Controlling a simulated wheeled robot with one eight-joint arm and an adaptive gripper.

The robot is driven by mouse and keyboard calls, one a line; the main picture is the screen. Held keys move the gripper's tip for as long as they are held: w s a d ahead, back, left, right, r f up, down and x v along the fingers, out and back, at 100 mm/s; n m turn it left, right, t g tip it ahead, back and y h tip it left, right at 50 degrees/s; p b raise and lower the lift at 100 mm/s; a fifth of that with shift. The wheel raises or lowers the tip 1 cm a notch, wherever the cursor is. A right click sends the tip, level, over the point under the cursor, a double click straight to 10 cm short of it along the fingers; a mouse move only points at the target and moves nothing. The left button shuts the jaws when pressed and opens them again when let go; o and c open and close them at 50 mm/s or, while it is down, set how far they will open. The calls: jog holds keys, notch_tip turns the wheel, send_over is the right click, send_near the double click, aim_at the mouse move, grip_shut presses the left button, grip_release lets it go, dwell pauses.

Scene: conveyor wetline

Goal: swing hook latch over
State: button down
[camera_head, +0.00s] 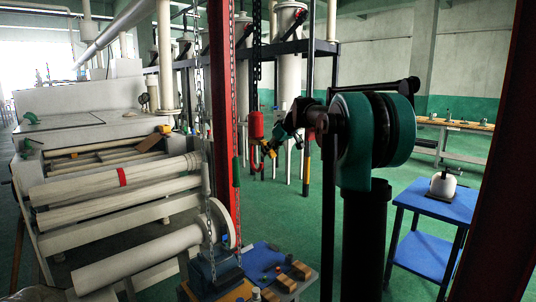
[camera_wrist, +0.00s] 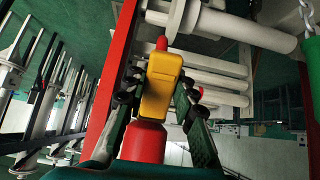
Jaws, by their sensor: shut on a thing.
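The red hook block (camera_head: 257,125) hangs on a black chain, with its curved hook (camera_head: 257,163) below. A yellow piece, apparently the hook latch (camera_head: 268,150), is beside the hook at my gripper (camera_head: 272,146). In the wrist view, my gripper (camera_wrist: 160,85) has its dark fingers on either side of the yellow latch (camera_wrist: 157,92) and is shut on it. A red cylindrical body (camera_wrist: 143,142) shows below the latch and a red tip (camera_wrist: 162,43) above it. The exact contact of the fingers and the hook's mouth are partly hidden.
A red post (camera_head: 222,100) stands just left of the hook, with a hanging chain (camera_head: 201,110) beside it. The roller machine (camera_head: 110,195) is at left. A blue table (camera_head: 265,255) with small parts is below; another blue table (camera_head: 440,203) is at right.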

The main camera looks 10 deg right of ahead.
jog(key=r+g+h, duration=0.1)
jog(key=g, duration=0.1)
jog(key=g+h, duration=0.1)
jog(key=shift+s+d+r+g+h, duration=0.15)
jog(key=shift+r+g+h, duration=0.15)
jog(key=shift+r+g, duration=0.1)
jog(key=shift+s+r+g+h, duration=0.1)
jog(key=shift+r+g+h, duration=0.25)
jog(key=shift+g+h, duration=0.25)
jog(key=shift+r+g+h, duration=0.3)
jog(key=shift+g+h, duration=0.1)
jog(key=shift+g, duration=0.4)
jog(key=c, duration=1.2)
grip_release()
jog(key=shift+d, duration=0.1)
